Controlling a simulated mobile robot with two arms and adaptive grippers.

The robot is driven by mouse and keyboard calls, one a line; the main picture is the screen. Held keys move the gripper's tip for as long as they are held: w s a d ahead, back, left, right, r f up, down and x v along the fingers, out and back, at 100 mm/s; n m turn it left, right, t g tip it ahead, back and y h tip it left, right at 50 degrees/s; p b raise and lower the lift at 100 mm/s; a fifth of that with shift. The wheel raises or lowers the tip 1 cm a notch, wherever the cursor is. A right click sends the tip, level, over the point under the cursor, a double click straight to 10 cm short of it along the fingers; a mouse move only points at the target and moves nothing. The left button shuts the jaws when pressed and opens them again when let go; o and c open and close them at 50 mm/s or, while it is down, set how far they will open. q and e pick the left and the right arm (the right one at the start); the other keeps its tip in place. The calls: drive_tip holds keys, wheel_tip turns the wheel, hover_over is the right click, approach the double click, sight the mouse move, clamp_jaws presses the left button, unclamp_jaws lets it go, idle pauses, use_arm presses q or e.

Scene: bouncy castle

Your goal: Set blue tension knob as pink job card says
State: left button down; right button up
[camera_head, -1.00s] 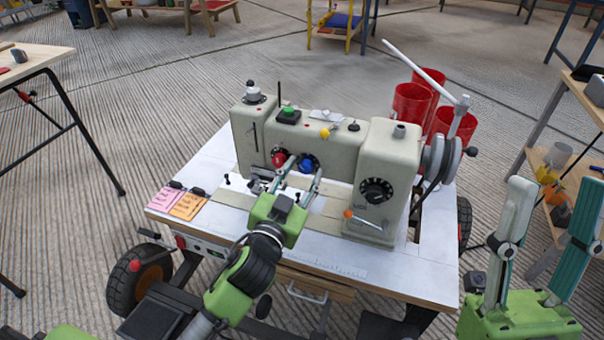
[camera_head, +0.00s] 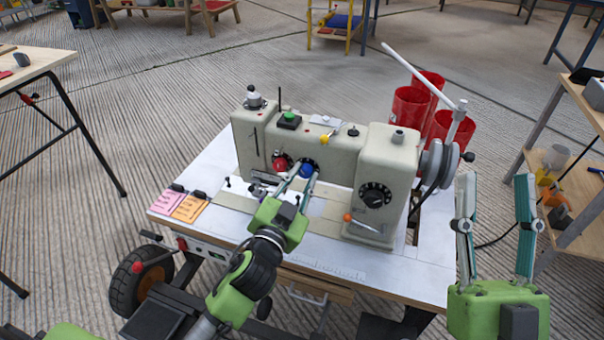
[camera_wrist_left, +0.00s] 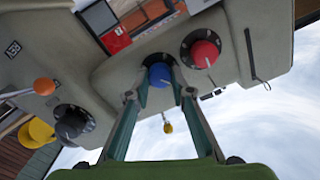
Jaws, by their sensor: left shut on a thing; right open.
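The blue tension knob (camera_head: 306,170) sits on the front of the beige sewing machine (camera_head: 340,152), just right of a red knob (camera_head: 281,164). My left gripper (camera_head: 296,178) is shut on the blue knob. In the left wrist view the blue knob (camera_wrist_left: 159,75) shows between the fingertips, with its dark dial behind it and the red knob (camera_wrist_left: 204,53) beside it. The pink job card (camera_head: 168,201) lies at the table's left front corner; its writing is too small to read. My right gripper (camera_head: 497,190) is open and empty beyond the table's right edge.
An orange card (camera_head: 190,208) lies beside the pink card. The machine also carries a black dial (camera_head: 375,195), an orange-tipped lever (camera_head: 348,216) and a yellow-tipped lever (camera_head: 325,139). Red cups (camera_head: 411,108) stand behind. A wooden shelf (camera_head: 570,215) is at the right.

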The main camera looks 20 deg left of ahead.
use_arm(q)
drive_tip(key=m+p, duration=0.2)
drive_tip(key=shift+r+m, duration=0.15)
drive_tip(key=shift+m, duration=0.25)
drive_tip(key=m+p, duration=0.1)
drive_tip(key=m, duration=0.2)
drive_tip(key=shift+m+p, duration=0.3)
drive_tip(key=shift+p, duration=0.1)
drive_tip(key=shift+d+m, duration=0.1)
drive_tip(key=shift+m, duration=0.2)
use_arm(e)
drive_tip(key=w+d+f+g+h, duration=0.1)
drive_tip(key=f+g+h, duration=0.1)
drive_tip(key=f+g, duration=0.4)
drive_tip(key=w+d+f+g+h, duration=0.1)
drive_tip(key=f+g, duration=0.5)
drive_tip(key=f, duration=0.9)
drive_tip(key=shift+w+f+h, duration=0.15)
drive_tip(key=shift+w+h, duration=0.25)
drive_tip(key=shift+w, duration=0.3)
use_arm(q)
drive_tip(key=c, duration=1.8)
unclamp_jaws()
drive_tip(key=s, duration=1.2)
drive_tip(key=shift+a, duration=0.25)
